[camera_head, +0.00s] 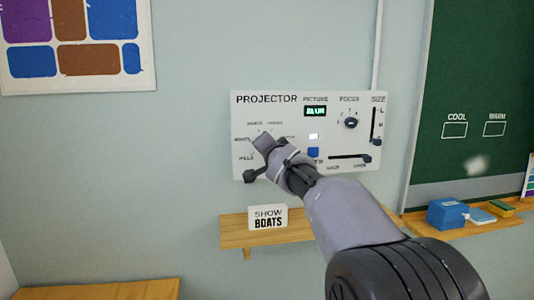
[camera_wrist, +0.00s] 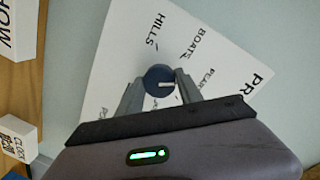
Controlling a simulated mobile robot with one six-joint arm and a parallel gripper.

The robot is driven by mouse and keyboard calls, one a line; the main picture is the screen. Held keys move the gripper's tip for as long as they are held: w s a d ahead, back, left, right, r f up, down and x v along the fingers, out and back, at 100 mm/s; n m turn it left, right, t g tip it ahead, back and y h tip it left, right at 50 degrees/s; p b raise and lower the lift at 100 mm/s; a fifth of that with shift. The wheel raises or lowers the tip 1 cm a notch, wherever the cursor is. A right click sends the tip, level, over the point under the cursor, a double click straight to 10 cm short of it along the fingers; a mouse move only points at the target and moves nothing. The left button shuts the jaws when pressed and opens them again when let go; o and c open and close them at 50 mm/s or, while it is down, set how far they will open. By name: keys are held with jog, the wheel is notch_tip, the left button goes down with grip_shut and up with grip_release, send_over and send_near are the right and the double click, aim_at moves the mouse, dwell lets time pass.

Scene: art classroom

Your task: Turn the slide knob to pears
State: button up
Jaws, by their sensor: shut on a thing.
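The slide knob (camera_wrist: 154,73) is a round dark blue knob with a white mark, on the white projector panel (camera_head: 275,99). In the wrist view it sits between the two fingers of my gripper (camera_wrist: 158,84), which is shut on it. In the head view, my gripper (camera_head: 262,150) covers the knob.
The panel also has a focus knob (camera_head: 351,123), a size slider (camera_head: 376,141), a lower slider (camera_head: 350,157) and a blue button (camera_head: 313,152). A "SHOW BOATS" sign (camera_head: 268,217) stands on the wooden shelf (camera_head: 232,233) below.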

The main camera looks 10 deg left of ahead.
jog(key=shift+m, duration=0.5)
jog(key=shift+b, duration=0.3)
jog(key=o, duration=1.4)
